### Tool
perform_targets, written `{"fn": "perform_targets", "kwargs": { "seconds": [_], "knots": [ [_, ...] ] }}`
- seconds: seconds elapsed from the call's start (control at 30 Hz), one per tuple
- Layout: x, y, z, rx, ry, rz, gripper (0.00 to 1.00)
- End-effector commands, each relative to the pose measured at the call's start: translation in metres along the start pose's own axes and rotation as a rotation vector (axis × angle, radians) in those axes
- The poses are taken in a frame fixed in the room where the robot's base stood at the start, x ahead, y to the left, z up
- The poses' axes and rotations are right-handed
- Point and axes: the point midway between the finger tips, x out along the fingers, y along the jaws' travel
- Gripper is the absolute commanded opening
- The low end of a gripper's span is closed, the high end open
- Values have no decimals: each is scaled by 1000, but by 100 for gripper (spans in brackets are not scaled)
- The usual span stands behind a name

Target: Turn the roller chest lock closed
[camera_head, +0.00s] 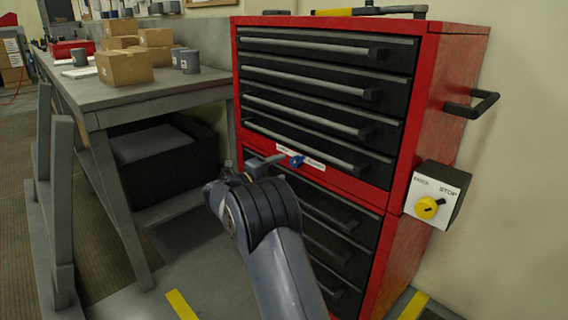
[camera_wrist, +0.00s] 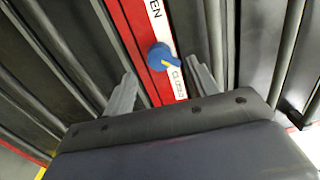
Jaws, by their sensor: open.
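The red roller chest (camera_head: 440,130) has dark drawers with long grey handles. Its lock is a small blue knob (camera_head: 296,161) on the red strip between the upper and lower drawers. In the wrist view the blue knob (camera_wrist: 160,57) sits on a white label (camera_wrist: 163,32), with "EN" readable above it and "CLOSED" below. A pale yellowish mark on the knob points toward the "CLOSED" side. My gripper (camera_head: 268,163) is open in front of the strip. In the wrist view my gripper's (camera_wrist: 162,84) fingers stand apart on either side of the strip, with the knob between and beyond their tips, apparently untouched.
A grey workbench (camera_head: 160,92) with cardboard boxes (camera_head: 125,66) stands at left. Drawer handles project near my gripper.

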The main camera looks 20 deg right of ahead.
Motion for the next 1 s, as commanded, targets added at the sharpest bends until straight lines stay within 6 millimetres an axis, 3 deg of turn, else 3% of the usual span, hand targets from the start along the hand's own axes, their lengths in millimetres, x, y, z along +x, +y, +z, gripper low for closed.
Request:
{"fn": "perform_targets", "kwargs": {
  "seconds": [0.2,0.4,0.77,1.0],
  "knots": [
    [-41,-2,2,-2,-4,-1,56],
    [-57,-1,2,0,-2,-1,56],
    [-58,0,2,0,-2,-1,56],
    [-33,2,0,0,3,-1,56]
  ]
}}
